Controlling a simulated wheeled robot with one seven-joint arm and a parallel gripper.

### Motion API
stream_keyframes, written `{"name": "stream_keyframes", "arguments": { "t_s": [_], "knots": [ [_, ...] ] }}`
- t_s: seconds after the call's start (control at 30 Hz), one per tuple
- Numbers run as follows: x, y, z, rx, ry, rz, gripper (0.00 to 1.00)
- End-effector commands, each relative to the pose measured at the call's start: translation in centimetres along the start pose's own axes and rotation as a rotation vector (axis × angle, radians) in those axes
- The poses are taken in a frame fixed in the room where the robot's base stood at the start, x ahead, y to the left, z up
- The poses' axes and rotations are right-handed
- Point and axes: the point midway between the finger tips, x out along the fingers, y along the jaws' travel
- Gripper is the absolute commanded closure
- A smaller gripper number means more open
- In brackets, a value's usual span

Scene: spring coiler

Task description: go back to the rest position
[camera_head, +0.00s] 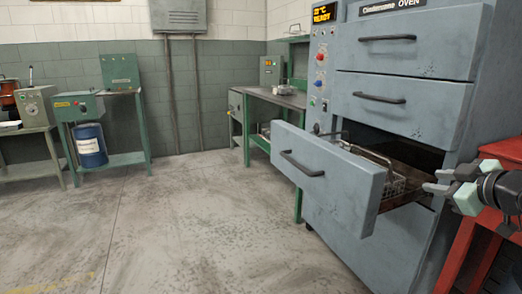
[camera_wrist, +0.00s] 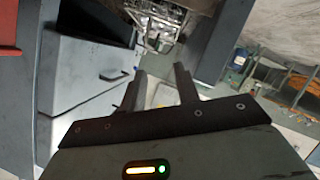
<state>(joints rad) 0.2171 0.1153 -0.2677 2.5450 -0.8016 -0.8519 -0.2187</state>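My gripper (camera_head: 432,181) is at the right of the head view, beside the open drawer (camera_head: 335,178) of the grey oven. Its two fingers stand apart with nothing between them. In the wrist view the fingers of my gripper (camera_wrist: 160,72) point toward the oven, with a clear gap between them. A wire basket (camera_head: 392,180) sits in the open drawer, and it also shows in the wrist view (camera_wrist: 165,22), beyond the fingertips.
The oven (camera_head: 405,60) has shut drawers above the open one, which juts out into the room. A red table (camera_head: 505,150) stands close beside my gripper at the right. Green benches (camera_head: 140,120) line the back wall. The floor (camera_head: 170,220) at the left is clear.

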Motion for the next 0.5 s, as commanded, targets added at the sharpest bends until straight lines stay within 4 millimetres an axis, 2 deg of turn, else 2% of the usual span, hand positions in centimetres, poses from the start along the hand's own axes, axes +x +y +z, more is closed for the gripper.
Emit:
{"name": "stream_keyframes", "arguments": {
  "t_s": [0.27,0.37,0.5],
  "knots": [
    [1.2,-3.3,-1.2,0.040,-0.082,-0.058,0.69],
    [1.5,-5.2,-1.8,0.061,-0.129,-0.092,0.69],
    [1.6,-9.0,-2.8,0.094,-0.217,-0.157,0.69]
  ]
}}
